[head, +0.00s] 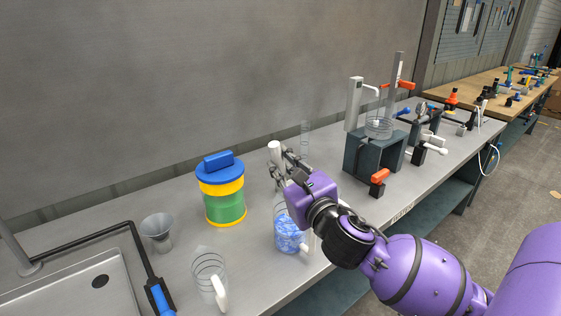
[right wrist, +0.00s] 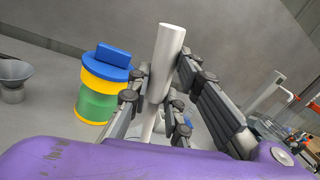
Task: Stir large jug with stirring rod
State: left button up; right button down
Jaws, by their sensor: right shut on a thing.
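The large jug (head: 289,241) is clear, holds blue contents, and stands near the front edge of the bench. My right gripper (head: 284,172) is above it and shut on the white stirring rod (head: 274,151). The rod's thick top also shows in the right wrist view (right wrist: 168,48), between the fingers, running down past them, slightly tilted. The gripper and wrist cover part of the jug's rim. I cannot tell how far down the rod's lower end reaches in the jug. My left gripper is not in view.
A smaller clear jug (head: 207,272) and a grey funnel (head: 158,232) stand to the left, near the sink (head: 75,284). A green and yellow container with a blue lid (head: 221,187) stands behind. A dark stand (head: 371,159) with a glass vessel is to the right.

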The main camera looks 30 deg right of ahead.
jog(key=shift+f+b, duration=1.7)
jog(key=shift+f, duration=2.3)
